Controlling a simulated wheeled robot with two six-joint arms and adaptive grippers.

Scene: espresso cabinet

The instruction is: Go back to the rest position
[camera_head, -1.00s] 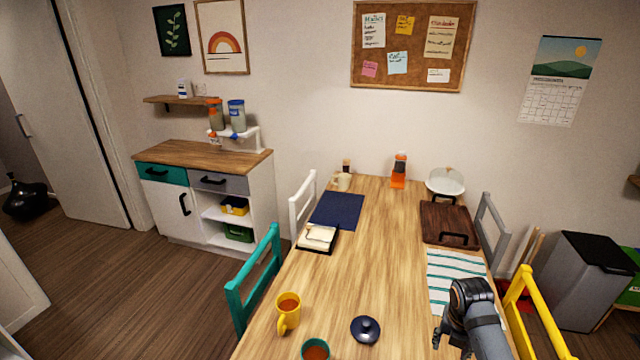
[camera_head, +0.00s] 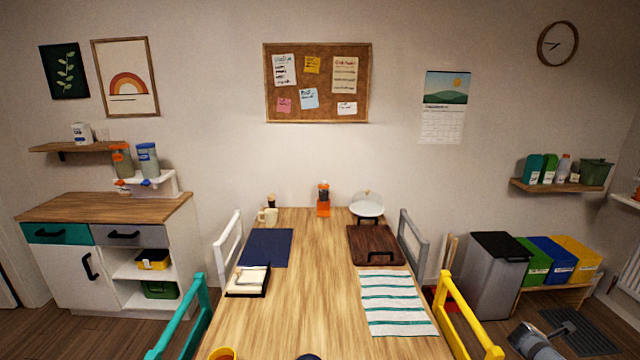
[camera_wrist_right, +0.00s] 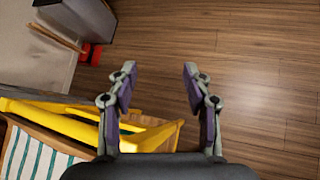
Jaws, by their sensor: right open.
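My right gripper (camera_wrist_right: 158,85) is open in the right wrist view, with nothing between its fingers. It is above the wooden floor beside the yellow chair (camera_wrist_right: 75,122). In the head view my right arm shows at the bottom right, past the yellow chair (camera_head: 463,318) and clear of the table, and its fingers are hard to make out. My left gripper is not in the head view. The wooden table (camera_head: 310,300) runs down the middle of the head view.
The table holds a striped cloth (camera_head: 395,303), a dark wooden tray (camera_head: 375,243), a navy mat (camera_head: 268,247) and a yellow mug (camera_head: 222,353) at the bottom edge. A bin (camera_head: 492,275) and crates stand at the right. Bare floor lies right of the gripper in the wrist view.

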